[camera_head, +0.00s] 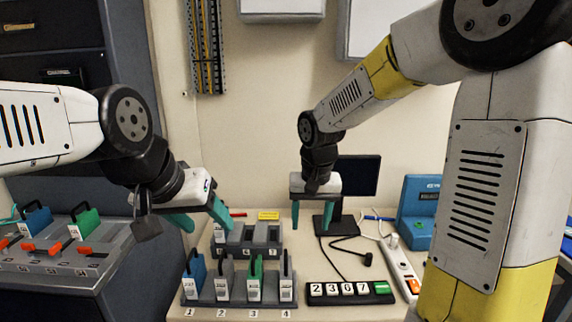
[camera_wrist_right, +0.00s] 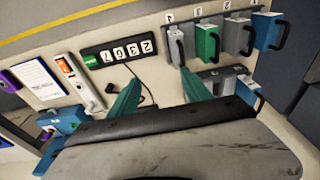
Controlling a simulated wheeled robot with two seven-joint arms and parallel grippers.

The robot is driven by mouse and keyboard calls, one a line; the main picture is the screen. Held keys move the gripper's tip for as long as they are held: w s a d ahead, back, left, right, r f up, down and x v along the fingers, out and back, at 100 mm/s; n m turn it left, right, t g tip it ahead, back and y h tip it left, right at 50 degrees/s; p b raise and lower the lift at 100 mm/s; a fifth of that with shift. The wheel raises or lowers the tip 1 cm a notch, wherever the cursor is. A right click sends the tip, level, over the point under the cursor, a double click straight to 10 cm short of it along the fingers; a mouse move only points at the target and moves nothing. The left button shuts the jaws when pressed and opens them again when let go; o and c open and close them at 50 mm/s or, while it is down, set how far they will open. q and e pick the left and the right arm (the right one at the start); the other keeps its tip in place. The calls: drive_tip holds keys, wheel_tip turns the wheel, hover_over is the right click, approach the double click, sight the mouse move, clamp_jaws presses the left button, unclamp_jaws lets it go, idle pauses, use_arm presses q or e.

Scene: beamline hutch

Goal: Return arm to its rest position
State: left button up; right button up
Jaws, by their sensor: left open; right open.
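My right gripper (camera_head: 316,214) is open and empty, hanging fingers-down above the table in front of a dark monitor (camera_head: 358,176). Its teal fingers also show in the right wrist view (camera_wrist_right: 160,92), apart, with nothing between them. My right arm reaches in from the upper right. My left gripper (camera_head: 204,218) is open, with its teal fingers apart, above the left end of the table. It is behind and above the numbered rack (camera_head: 208,301) in the picture. I see nothing held in it.
The rack holds a blue module (camera_head: 194,278), a green module (camera_head: 254,281) and grey ones. Behind it is a grey rack (camera_head: 232,249). A number display (camera_head: 350,293), power strip (camera_head: 401,266) and blue box (camera_head: 420,211) stand right. A bench (camera_head: 60,262) with orange levers is left.

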drive_tip(key=s+d+r+t, duration=0.1)
drive_tip(key=s+d+r, duration=0.1)
drive_tip(key=s, duration=0.3)
drive_tip(key=s+d+r+t+y, duration=0.1)
drive_tip(key=s+d+r+t, duration=0.1)
drive_tip(key=s+r, duration=0.3)
drive_tip(key=s+d+r+t, duration=0.1)
drive_tip(key=s+d+r, duration=0.2)
drive_tip(key=s, duration=0.3)
drive_tip(key=shift+d+r+y, duration=0.3)
drive_tip(key=shift+d+y, duration=0.1)
drive_tip(key=shift+d, duration=0.2)
drive_tip(key=shift+c, duration=0.5)
